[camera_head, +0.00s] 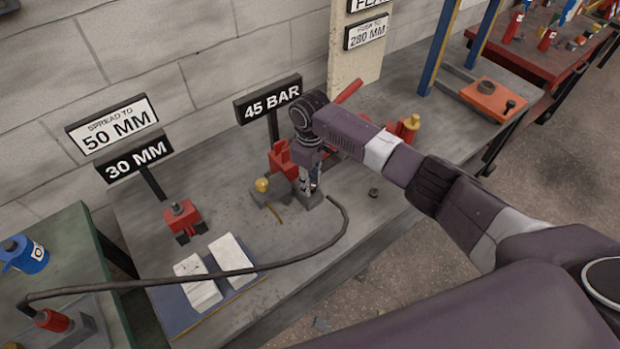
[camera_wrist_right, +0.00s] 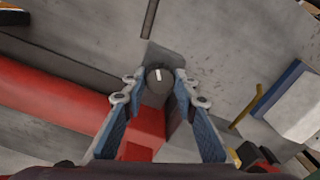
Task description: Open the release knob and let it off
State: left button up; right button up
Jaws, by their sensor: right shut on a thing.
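The release knob (camera_wrist_right: 158,82) is a dark round knob with a white mark on its top. In the right wrist view it sits between the fingertips of my right gripper (camera_wrist_right: 160,92), which is shut on it. The knob sits beside a red cylinder body (camera_wrist_right: 60,98). In the head view my right gripper (camera_head: 312,188) points down at the pump on the bench, and the knob is hidden by the fingers there. My left gripper is not in view.
A black hose (camera_head: 340,235) curves over the bench from the pump to the left. A "45 BAR" sign (camera_head: 268,100) stands behind the gripper. A small dark part (camera_head: 374,193) lies right.

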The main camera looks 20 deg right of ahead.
jog(key=n+p, duration=0.1)
jog(key=n, duration=0.3)
jog(key=shift+r+n, duration=0.1)
jog(key=shift+n, duration=0.2)
jog(key=shift+w+n, duration=0.1)
jog(key=shift+n, duration=1.9)
jog(key=o, duration=1.2)
jog(key=shift+c, duration=0.2)
notch_tip(320, 180, up, 12)
